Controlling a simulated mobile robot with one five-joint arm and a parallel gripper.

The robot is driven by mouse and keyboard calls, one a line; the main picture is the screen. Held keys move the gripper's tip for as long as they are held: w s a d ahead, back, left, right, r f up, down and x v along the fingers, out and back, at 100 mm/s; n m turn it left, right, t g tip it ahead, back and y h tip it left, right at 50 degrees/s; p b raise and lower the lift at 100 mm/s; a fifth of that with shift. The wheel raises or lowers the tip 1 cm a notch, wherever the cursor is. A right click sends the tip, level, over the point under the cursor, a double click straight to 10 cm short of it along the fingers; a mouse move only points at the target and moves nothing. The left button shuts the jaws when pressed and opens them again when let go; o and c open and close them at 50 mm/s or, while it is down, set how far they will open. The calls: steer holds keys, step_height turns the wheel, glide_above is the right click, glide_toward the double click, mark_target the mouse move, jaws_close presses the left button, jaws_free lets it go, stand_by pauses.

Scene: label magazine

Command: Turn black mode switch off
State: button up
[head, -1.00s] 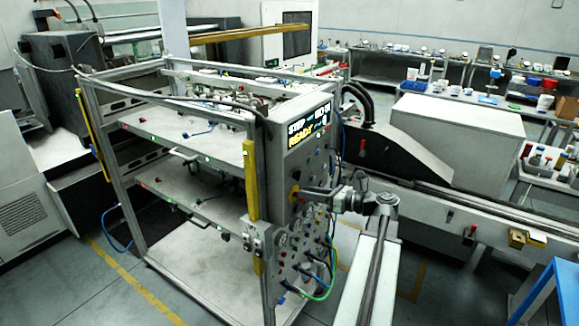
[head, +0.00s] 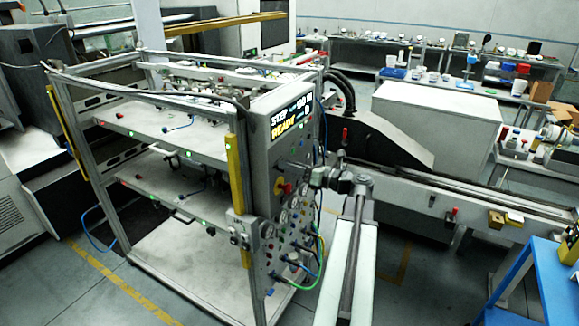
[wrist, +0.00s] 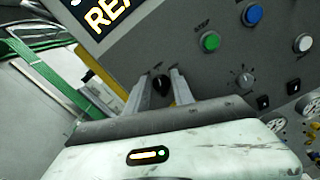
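In the wrist view a black knob-like switch (wrist: 160,85) sits on the grey control panel (wrist: 190,75), below the lit display. A small label above it is too blurred to read, and its pointing direction is unclear. My gripper (wrist: 160,80) is open, one finger on each side of the switch with gaps visible. I cannot tell whether the fingertips touch the panel. In the head view my gripper (head: 291,166) is at the panel, below the display (head: 291,117) and above a red and yellow knob (head: 283,188). The switch is too small to make out there.
In the wrist view a green button (wrist: 210,41), blue button (wrist: 252,14), white button (wrist: 303,43) and grey dial (wrist: 245,80) lie right of the switch. Hoses (head: 318,245) hang low on the panel. A blue stand (head: 545,280) is at the right.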

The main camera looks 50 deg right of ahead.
jaws_close()
steer(key=n, duration=0.6)
steer(key=shift+s+a+n, duration=0.1)
steer(key=shift+a+n, duration=0.25)
steer(key=shift+n, duration=0.05)
steer(key=n, duration=0.5)
steer(key=shift+a+f, duration=0.15)
steer(key=shift+a, duration=0.1)
steer(key=n, duration=0.6)
steer(key=shift+s+a+f+b, duration=0.1)
steer(key=shift+a+f+b, duration=0.1)
steer(key=shift+b, duration=0.15)
jaws_free()
